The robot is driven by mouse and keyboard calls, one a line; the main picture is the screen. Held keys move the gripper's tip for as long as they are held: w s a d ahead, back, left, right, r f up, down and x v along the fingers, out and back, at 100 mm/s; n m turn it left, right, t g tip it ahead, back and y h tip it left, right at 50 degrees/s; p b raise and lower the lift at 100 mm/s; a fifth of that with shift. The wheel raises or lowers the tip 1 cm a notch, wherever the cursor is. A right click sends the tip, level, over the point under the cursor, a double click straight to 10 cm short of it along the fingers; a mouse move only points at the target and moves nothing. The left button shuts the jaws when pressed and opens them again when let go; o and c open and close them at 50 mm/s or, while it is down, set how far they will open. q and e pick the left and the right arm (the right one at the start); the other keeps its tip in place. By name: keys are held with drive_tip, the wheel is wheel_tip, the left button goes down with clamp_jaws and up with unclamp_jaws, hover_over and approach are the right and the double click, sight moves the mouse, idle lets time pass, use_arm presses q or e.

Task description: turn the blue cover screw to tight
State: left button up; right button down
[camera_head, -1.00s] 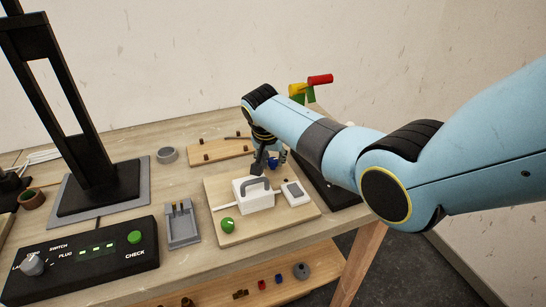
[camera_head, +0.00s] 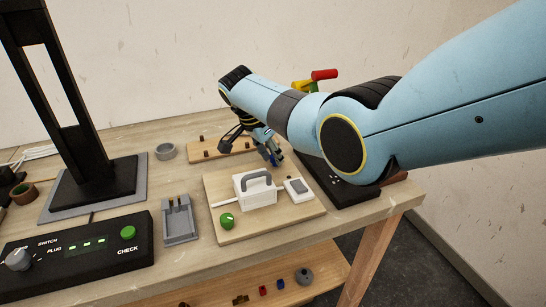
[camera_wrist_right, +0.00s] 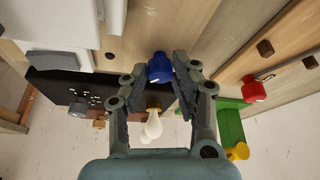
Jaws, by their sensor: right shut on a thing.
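My right gripper (camera_head: 268,148) is above the back right of the wooden board, behind the white box. It is shut on a small blue piece that looks like the blue cover screw (camera_wrist_right: 160,68), held between its fingertips; a bit of blue also shows below the gripper in the head view (camera_head: 274,159). The screw appears apart from the box. The white box (camera_head: 254,191) with a grey handle sits on the board (camera_head: 262,226). Its screw hole cannot be made out. My left gripper is out of view.
A white switch (camera_head: 298,189) and a green knob (camera_head: 227,220) flank the box. A black tray (camera_head: 345,190) lies to the right. A grey holder (camera_head: 180,220) and the black check panel (camera_head: 80,247) are to the left. A peg strip (camera_head: 222,149) lies behind.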

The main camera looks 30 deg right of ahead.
idle(0.3)
drive_tip(key=c, duration=1.1)
unclamp_jaws()
drive_tip(key=shift+o, duration=0.2)
drive_tip(key=shift+r, duration=0.1)
drive_tip(key=v, duration=1.1)
drive_tip(key=shift+a+r, duration=0.15)
drive_tip(key=shift+r, duration=0.25)
